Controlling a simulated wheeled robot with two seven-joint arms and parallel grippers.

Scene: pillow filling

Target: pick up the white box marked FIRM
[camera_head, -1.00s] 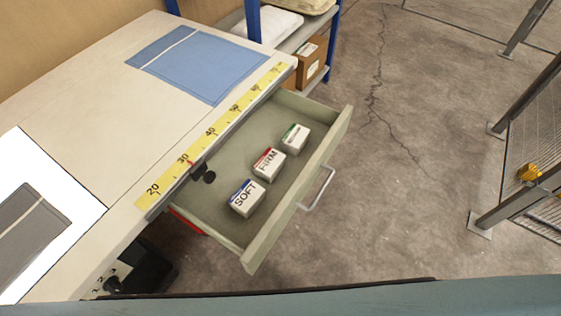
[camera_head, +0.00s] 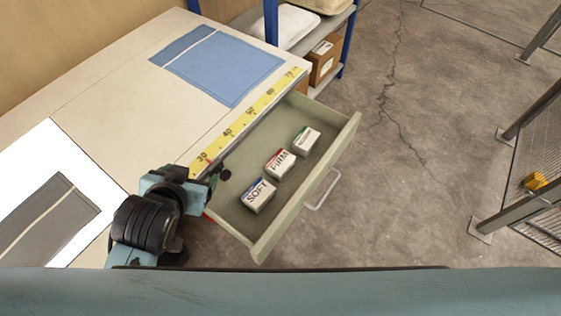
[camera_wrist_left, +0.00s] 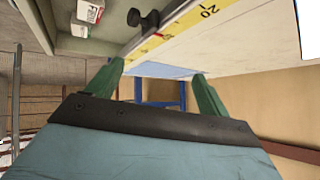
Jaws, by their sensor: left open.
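The white box marked FIRM (camera_head: 280,161), with a red stripe, lies in the open drawer (camera_head: 304,219), between the box marked SOFT (camera_head: 258,195) with a blue stripe and a green-striped box (camera_head: 306,140). My left gripper (camera_head: 214,173) is at the table edge by the drawer's left side, apart from the boxes. In the left wrist view its two green fingers (camera_wrist_left: 157,80) are spread with nothing between them. A red-striped box (camera_wrist_left: 80,29) shows at the upper left there. My right gripper is not in view.
A yellow measuring tape strip (camera_head: 247,113) runs along the table edge, with a dark knob (camera_head: 224,175) at the drawer. A blue cloth (camera_head: 222,66) lies on the table (camera_head: 130,115). A shelf with a cardboard box (camera_head: 324,62) stands behind.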

